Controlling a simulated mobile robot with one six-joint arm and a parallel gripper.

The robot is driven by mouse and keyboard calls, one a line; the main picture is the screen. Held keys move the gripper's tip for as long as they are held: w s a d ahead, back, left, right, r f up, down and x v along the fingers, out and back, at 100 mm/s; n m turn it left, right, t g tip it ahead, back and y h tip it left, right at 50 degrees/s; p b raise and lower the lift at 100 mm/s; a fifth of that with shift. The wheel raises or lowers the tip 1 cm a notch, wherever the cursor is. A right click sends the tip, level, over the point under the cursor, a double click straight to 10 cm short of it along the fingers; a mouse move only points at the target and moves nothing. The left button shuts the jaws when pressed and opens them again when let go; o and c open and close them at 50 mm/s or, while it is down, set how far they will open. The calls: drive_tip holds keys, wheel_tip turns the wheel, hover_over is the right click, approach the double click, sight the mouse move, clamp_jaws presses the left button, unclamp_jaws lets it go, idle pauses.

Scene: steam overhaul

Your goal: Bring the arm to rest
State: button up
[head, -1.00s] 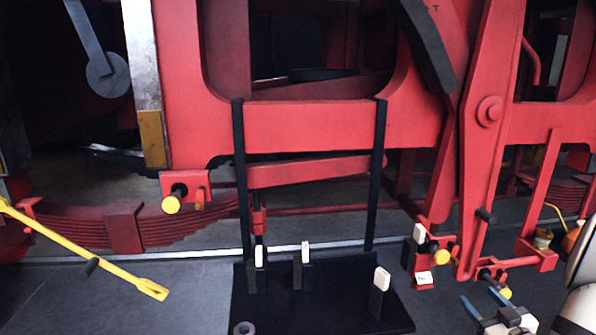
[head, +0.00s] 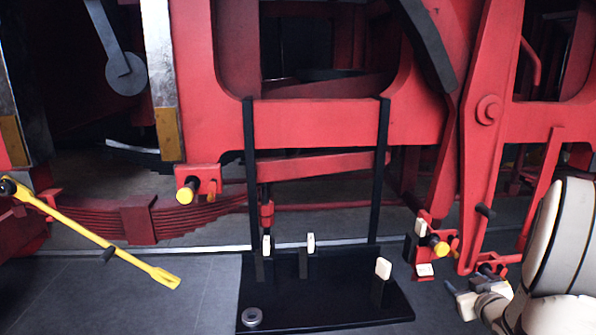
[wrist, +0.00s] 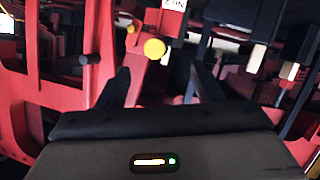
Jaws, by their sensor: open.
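My gripper (head: 463,286) is at the lower right of the head view, low over the floor, beside the black base plate's right end. In the wrist view its two dark fingers (wrist: 160,88) stand apart with nothing between them. Beyond them is a red bracket with a yellow-ended pin (wrist: 154,48), which also shows in the head view (head: 438,247). My pale arm fills the right edge of the head view and hides part of the red frame there.
A black rack (head: 330,318) with pale-topped posts and a grey ring (head: 252,317) stands in front of the red locomotive frame (head: 320,125). A yellow bar (head: 100,240) slants at left. A red lever (head: 487,150) hangs at right. The grey floor at lower left is clear.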

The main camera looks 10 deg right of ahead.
drive_tip(key=a+r+m+g+h, duration=0.1)
drive_tip(key=a+r+g, duration=0.2)
drive_tip(key=a, duration=0.5)
drive_tip(key=s+a+r+g+y, duration=0.1)
drive_tip(key=s+a+g+y, duration=0.2)
drive_tip(key=s+a+g, duration=0.5)
drive_tip(key=s+a, duration=1.1)
drive_tip(key=a, duration=0.3)
drive_tip(key=shift+s+a+y, duration=0.2)
drive_tip(key=shift+s+y, duration=0.1)
drive_tip(key=shift+y, duration=0.1)
